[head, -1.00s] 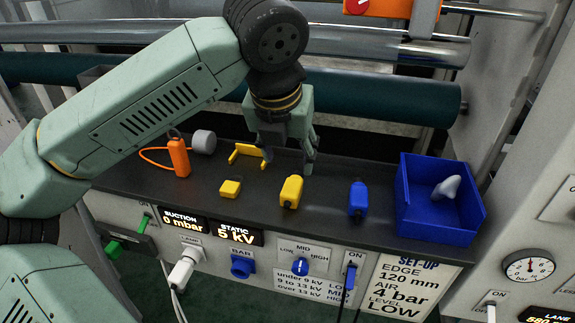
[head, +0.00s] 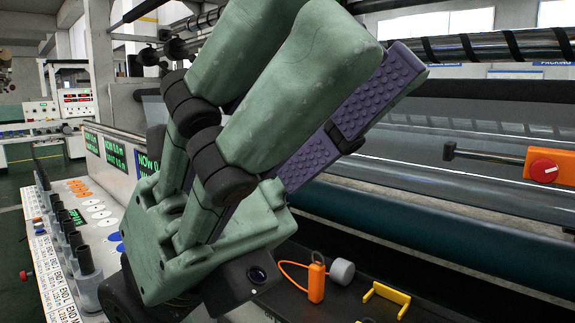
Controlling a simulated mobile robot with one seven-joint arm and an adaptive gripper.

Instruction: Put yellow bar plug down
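My gripper (head: 365,75) fills the middle of the head view, close to the camera. Its green fingers slant up to the right, and a purple ribbed pad shows along one finger. I see nothing yellow in it, but the space between the fingers is largely hidden, so I cannot tell whether it is open or shut. A yellow bracket-shaped piece (head: 385,294) lies on the dark shelf (head: 350,306) at the bottom right.
An orange tagged piece (head: 316,281) with a cord and a grey cylinder (head: 341,271) are on the shelf. A dark teal roller (head: 440,262) runs behind it. An orange box with a red knob (head: 545,171) is at right. A labelled panel with dark posts (head: 84,262) is at left.

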